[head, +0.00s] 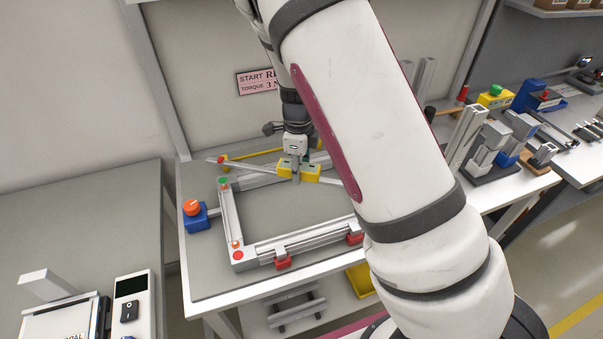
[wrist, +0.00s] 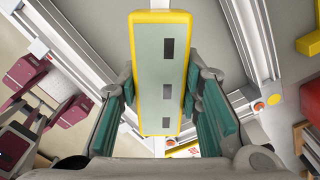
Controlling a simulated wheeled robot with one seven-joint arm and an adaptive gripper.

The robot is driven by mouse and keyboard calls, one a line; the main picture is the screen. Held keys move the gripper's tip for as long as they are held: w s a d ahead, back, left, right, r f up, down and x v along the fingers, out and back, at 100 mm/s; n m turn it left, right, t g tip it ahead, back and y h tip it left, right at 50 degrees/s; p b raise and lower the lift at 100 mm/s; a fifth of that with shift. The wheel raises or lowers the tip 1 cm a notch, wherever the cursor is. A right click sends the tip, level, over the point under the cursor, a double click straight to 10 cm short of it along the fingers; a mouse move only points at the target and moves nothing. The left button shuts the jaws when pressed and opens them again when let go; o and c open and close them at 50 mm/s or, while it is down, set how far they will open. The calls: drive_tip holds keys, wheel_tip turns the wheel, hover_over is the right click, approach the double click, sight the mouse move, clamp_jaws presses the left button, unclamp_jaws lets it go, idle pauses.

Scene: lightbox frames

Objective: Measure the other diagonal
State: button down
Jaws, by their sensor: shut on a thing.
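My gripper (head: 297,172) is shut on the yellow-edged body (head: 285,168) of a measuring bar, above the aluminium frame. In the wrist view this body (wrist: 148,80), with a grey face and dark windows, lies between my teal finger pads (wrist: 165,118). A thin silver rod (head: 240,168) runs out to both sides of it. The frame (head: 300,240) lies on the grey work surface. Its lower left corner has red and orange dots; a green dot marks its upper left corner. My arm hides its right side. I cannot tell whether the rod's ends touch the corners.
A blue block with an orange knob (head: 194,213) stands left of the frame. Red clamps (head: 283,262) hold its front rail. Metal blocks and fixtures (head: 488,145) crowd the bench at right. A sign (head: 257,82) is on the back panel.

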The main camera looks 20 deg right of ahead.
drive_tip(key=shift+f+b, duration=0.9)
drive_tip(key=shift+f, duration=2.4)
drive_tip(key=c, duration=1.1)
unclamp_jaws()
drive_tip(key=shift+o, duration=0.2)
